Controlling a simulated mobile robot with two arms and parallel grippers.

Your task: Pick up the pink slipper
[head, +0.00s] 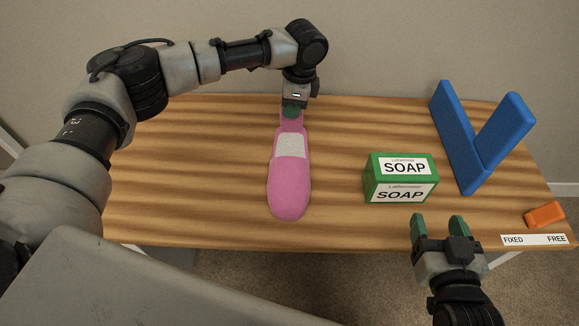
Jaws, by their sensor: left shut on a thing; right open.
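The pink slipper (290,190) lies lengthwise on the wooden table, left of the middle, its rounded end toward me and a light grey patch on its middle. My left gripper (291,113) is at the slipper's far end, pointing down, and is shut on it. The fingers hide part of that end. I cannot tell whether the slipper is lifted off the table. My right gripper (438,224) is open and empty near the table's front edge, in front of the soap box.
A green soap box (400,178) stands right of the slipper. A blue V-shaped block (473,145) stands at the back right. An orange block (545,214) and a white strip reading FIXED and FREE (535,240) are at the front right. The table's left part (190,170) is clear.

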